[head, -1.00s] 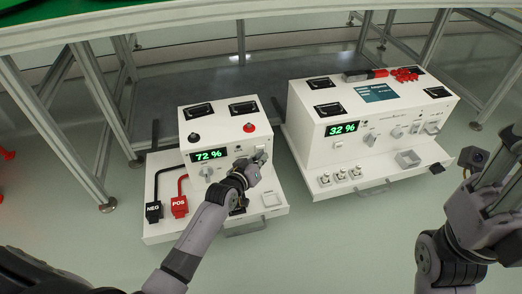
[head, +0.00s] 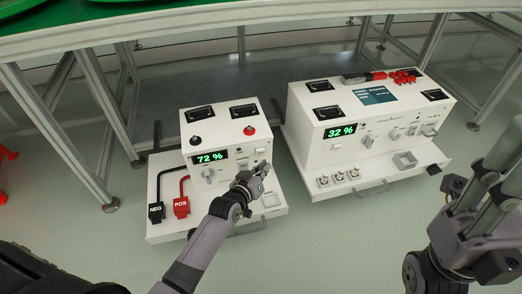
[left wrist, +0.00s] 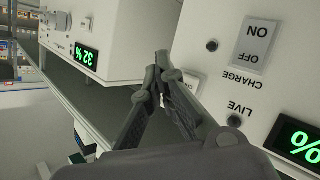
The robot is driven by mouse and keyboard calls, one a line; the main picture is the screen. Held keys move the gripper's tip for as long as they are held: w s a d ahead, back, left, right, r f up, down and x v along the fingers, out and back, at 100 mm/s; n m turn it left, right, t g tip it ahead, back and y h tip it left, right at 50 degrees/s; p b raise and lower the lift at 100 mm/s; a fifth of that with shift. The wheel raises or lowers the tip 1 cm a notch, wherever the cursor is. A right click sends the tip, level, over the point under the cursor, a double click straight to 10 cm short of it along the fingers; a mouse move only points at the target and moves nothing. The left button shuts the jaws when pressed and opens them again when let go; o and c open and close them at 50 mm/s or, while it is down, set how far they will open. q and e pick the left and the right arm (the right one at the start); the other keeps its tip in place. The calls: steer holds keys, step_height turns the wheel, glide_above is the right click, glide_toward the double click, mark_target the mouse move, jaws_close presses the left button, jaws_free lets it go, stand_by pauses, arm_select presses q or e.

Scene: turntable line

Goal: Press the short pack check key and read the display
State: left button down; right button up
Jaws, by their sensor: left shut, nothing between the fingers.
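The smaller white pack (head: 190,226) stands at left, its green display (head: 210,157) reading 72 %. The wider white pack (head: 310,152) stands at right, its display (head: 340,132) reading 32 %. My left gripper (head: 262,168) is shut and empty at the smaller pack's front, right of its knob (head: 208,174). In the left wrist view the shut fingertips (left wrist: 163,62) point beside the panel with an ON/OFF switch (left wrist: 256,43); contact cannot be told. I cannot pick out the check key; the hand hides part of the front. My right gripper (head: 494,182) is at the right edge, its fingertips unclear.
Black NEG (head: 156,211) and red POS (head: 181,207) connectors lie on the smaller pack's left ledge. A narrow gap separates the packs. A table frame with metal legs (head: 110,105) stands behind and above them. The grey floor in front is clear.

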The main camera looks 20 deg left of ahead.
arm_select(q)
steer(key=shift+s+d+p, duration=0.4)
steer(key=shift+s+d, duration=0.1)
steer(key=shift+s, duration=0.2)
steer(key=shift+s+d+p, duration=0.4)
steer(key=shift+s+d, duration=0.05)
steer(key=shift+s, duration=0.25)
